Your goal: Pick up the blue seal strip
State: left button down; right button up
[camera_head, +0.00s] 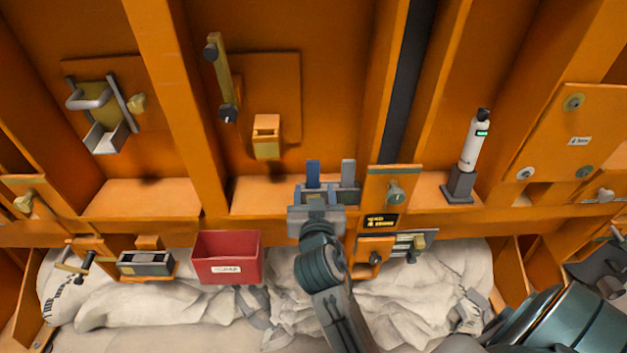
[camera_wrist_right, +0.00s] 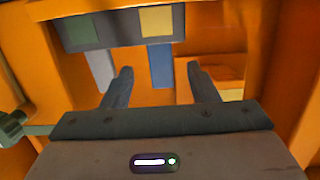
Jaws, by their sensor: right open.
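The blue seal strip (camera_head: 313,173) stands upright at the left of a dark holder (camera_head: 348,196) on the orange ledge. A grey strip (camera_head: 348,171) stands beside it on the right. In the right wrist view, the blue strip (camera_wrist_right: 161,66) shows between the two fingers of my right gripper (camera_wrist_right: 161,86), and the grey strip (camera_wrist_right: 100,68) lies left of it. The fingers are apart, and I see no clear contact with the blue strip. In the head view my right gripper (camera_head: 317,208) is at the front of the holder and partly hides it. My left gripper is not in view.
An orange post with a knob (camera_head: 397,192) stands close right of the holder. A red bin (camera_head: 227,260) hangs at the front left. A white bottle (camera_head: 471,145) is in a stand farther right. The ledge left of the holder (camera_head: 255,194) is clear.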

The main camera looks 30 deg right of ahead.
aim_at(313, 180)
jog(key=shift+w+d, duration=0.25)
jog(key=shift+w, duration=0.2)
jog(key=shift+p+x, duration=0.9)
jog(key=shift+x, duration=1.7)
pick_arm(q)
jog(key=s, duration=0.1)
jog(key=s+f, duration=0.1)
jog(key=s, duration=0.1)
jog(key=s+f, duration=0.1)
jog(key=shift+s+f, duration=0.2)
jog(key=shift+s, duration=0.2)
pick_arm(e)
jog(key=shift+s+f, duration=0.1)
jog(key=shift+f, duration=0.05)
jog(key=shift+c, duration=0.2)
jog(key=c, duration=1.1)
